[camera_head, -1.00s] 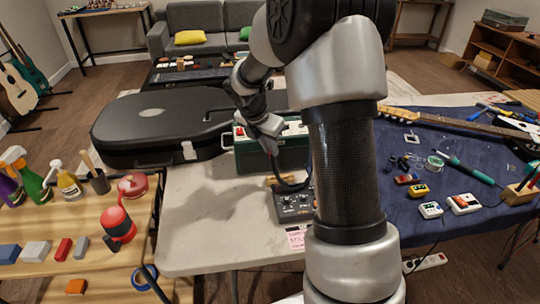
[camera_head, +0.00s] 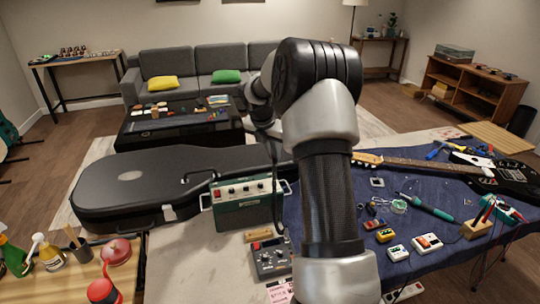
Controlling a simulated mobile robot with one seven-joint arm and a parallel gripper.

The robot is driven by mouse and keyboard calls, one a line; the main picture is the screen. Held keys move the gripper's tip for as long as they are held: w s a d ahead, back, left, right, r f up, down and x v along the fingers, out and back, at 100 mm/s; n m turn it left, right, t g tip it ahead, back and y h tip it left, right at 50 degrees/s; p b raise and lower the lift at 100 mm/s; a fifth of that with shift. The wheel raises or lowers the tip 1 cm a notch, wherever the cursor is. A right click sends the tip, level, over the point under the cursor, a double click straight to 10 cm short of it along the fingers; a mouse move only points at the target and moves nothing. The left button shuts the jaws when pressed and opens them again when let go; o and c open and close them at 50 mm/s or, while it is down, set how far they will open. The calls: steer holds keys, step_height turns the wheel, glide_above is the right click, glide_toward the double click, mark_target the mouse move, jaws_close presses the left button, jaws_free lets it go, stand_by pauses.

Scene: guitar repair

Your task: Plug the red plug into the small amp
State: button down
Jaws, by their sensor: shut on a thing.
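A small green amp (camera_head: 251,216) with a light control panel, knobs and a red part stands on the pale table, left of my arm. My arm rises through the middle of the head view, and its wrist links show above the amp. I cannot make out the red plug.
A black guitar case (camera_head: 130,190) lies left of and behind the amp. A wooden block (camera_head: 258,235) sits in front of it. A blue mat (camera_head: 350,245) on the right holds pedals, tools and a guitar (camera_head: 420,165). Pale tabletop left of the control box is clear.

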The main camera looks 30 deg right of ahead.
steer(key=shift+f+b, duration=1.9)
steer(key=shift+f, duration=0.05)
steer(key=shift+f+b, duration=0.3)
steer(key=shift+f, duration=0.8)
steer(key=shift+p, duration=0.85)
steer(key=shift+f+b, duration=0.35)
steer(key=shift+f, duration=0.85)
steer(key=c, duration=1.3)
jaws_free()
steer(key=shift+c, duration=0.2)
steer(key=shift+r, duration=0.1)
